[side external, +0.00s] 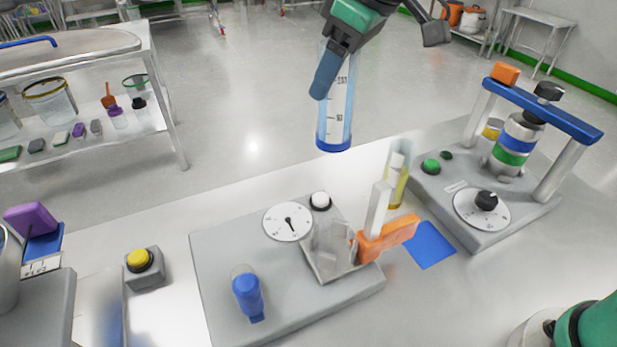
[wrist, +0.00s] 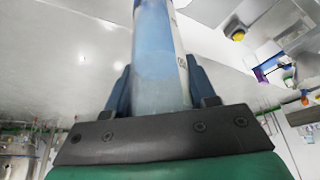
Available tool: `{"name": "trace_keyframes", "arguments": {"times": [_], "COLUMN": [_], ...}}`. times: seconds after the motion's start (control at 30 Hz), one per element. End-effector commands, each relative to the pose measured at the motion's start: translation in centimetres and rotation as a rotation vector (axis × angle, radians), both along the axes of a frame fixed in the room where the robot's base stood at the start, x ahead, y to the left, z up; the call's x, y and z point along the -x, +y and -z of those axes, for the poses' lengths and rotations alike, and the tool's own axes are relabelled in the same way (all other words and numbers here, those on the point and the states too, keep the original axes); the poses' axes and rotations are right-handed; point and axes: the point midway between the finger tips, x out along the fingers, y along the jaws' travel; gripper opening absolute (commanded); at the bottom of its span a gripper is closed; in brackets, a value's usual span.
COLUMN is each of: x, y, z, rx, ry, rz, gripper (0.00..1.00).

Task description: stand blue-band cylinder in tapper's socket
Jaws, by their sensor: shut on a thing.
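The blue-band cylinder (side external: 338,115) is a tall clear tube with printed marks and a blue band at its lower end. My gripper (side external: 334,72) is shut on its upper part and holds it high above the bench, nearly upright. In the wrist view the cylinder (wrist: 160,60) stands between the two fingers of my gripper (wrist: 160,88). Below it is a grey machine base (side external: 225,250), which looks like the tapper, with a dial (side external: 288,221) and a white button (side external: 320,200). A clear square-based holder (side external: 333,250) on it may be the socket; its inside is hard to make out.
An orange clamp (side external: 388,238) with a white post stands right of the holder, before a yellowish tube (side external: 398,188). A blue peg (side external: 248,293) stands on the base. A blue-barred press (side external: 545,105) is at right, a yellow-button box (side external: 143,265) at left. A blue mat (side external: 430,245) lies flat.

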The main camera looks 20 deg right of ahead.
Motion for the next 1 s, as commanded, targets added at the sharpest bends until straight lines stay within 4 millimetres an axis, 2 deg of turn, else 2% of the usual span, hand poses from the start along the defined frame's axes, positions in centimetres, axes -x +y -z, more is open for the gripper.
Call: {"name": "trace_keyframes", "arguments": {"times": [0.03, 0.1, 0.2, 0.3, 1.0], "x": [1.8, 3.7, 5.7, 6.7, 7.0], "y": [1.0, 1.8, 2.5, 2.8, 2.9], "z": [0.8, 1.7, 2.7, 3.4, 8.3], "rx": [0.0, 0.0, 0.0, -0.001, 0.0], "ry": [0.0, -0.001, -0.001, -0.001, -0.003], "rz": [-0.055, -0.116, -0.176, -0.209, -0.217], "gripper": [0.0, 0.0, 0.0, 0.0, 0.0]}}
